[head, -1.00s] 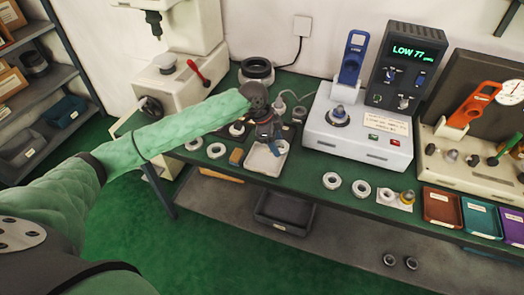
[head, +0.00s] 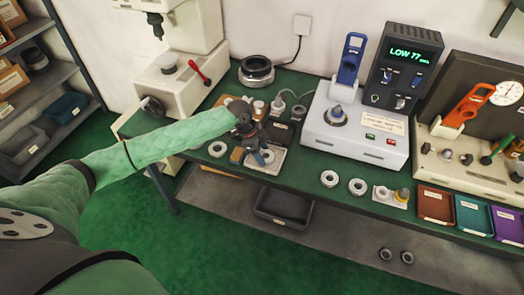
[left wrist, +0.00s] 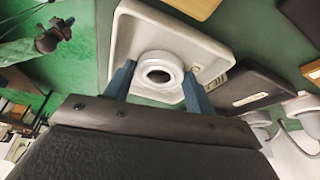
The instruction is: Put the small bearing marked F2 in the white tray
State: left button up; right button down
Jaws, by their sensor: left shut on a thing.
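The white tray (head: 278,161) lies on the green bench, left of the grey gauge unit. My left gripper (head: 262,158) points down at the tray. In the left wrist view a small pale bearing ring (left wrist: 158,63) sits between the two blue fingers of my left gripper (left wrist: 156,80), which is shut on it. The white tray (left wrist: 135,32) lies right behind the ring; I cannot tell whether they touch. No mark on the ring is readable. A dark gripper on a green sleeve, my right gripper (left wrist: 60,32), shows small at the upper left there; its fingers are unclear.
A dark tray (head: 279,133) stands close behind the white tray. The gauge unit (head: 350,140) stands to the right, a press (head: 180,80) to the left.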

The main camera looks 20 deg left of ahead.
pick_arm(q)
jog(key=o, duration=0.8)
jog(key=shift+f, duration=0.1)
jog(key=shift+o, duration=0.2)
jog(key=shift+a+r, duration=0.2)
jog(key=shift+r, duration=0.3)
jog(key=b+v, duration=0.3)
jog(key=v, duration=0.8)
pick_arm(e)
notch_tip(320, 180, up, 8)
jog(key=w+a, duration=0.1)
jog(key=a, duration=0.1)
jog(key=shift+w+g, duration=0.2)
jog(key=shift+g, duration=0.1)
pick_arm(q)
jog(key=shift+s, duration=0.1)
